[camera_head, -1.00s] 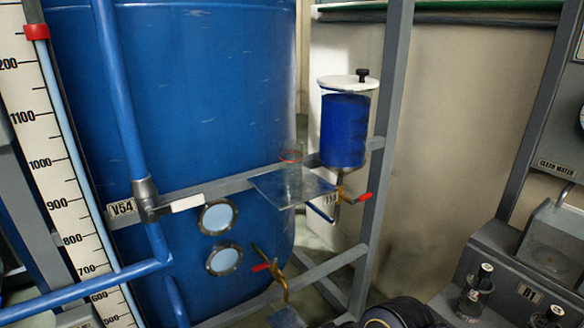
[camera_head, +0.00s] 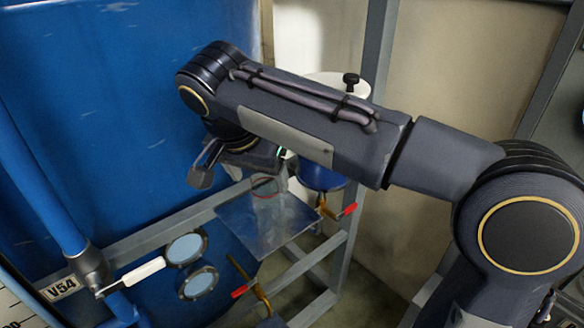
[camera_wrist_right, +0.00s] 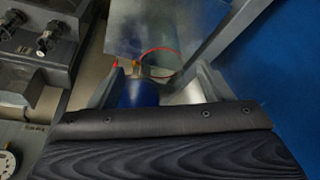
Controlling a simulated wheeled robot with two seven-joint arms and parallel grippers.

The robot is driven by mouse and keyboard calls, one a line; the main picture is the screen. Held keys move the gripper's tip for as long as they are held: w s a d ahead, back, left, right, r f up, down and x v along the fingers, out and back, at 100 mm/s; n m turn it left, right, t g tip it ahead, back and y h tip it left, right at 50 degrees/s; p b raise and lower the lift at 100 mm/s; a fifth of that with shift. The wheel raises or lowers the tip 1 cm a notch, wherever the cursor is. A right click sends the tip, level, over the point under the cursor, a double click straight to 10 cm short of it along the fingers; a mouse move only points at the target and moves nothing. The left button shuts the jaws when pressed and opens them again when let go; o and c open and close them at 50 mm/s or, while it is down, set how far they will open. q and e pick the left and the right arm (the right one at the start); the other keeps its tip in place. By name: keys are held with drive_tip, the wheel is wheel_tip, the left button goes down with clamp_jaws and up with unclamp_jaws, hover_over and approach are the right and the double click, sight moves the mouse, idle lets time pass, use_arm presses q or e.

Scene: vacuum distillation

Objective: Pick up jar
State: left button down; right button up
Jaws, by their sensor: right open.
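The jar (camera_head: 265,187) is a clear glass vessel with a red rim, standing on a flat metal plate (camera_head: 255,225) in the head view. In the right wrist view the jar (camera_wrist_right: 160,62) lies just beyond the fingertips, around the middle of the gap. My right gripper (camera_head: 242,172) is open and empty beside the jar, its fingers spread; it also shows in the wrist view (camera_wrist_right: 160,78). Whether a finger touches the jar cannot be told. My left gripper is not in view.
A blue container (camera_head: 320,176) with a white lid stands behind, partly hidden by my right arm. A red-handled valve (camera_head: 348,209) sits beside the plate. The large blue tank (camera_head: 90,110) and grey frame rails (camera_head: 368,120) bound the space.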

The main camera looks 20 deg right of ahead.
drive_tip(key=shift+w+m, duration=0.3)
drive_tip(key=shift+w, duration=0.05)
drive_tip(key=x, duration=0.4)
drive_tip(key=p+x, duration=0.1)
drive_tip(key=x, duration=0.2)
drive_tip(key=shift+d+r, duration=0.15)
drive_tip(key=shift+d, duration=0.15)
drive_tip(key=shift+c, duration=0.4)
drive_tip(key=c, duration=1)
drive_tip(key=shift+c, duration=0.3)
drive_tip(key=shift+r, duration=0.15)
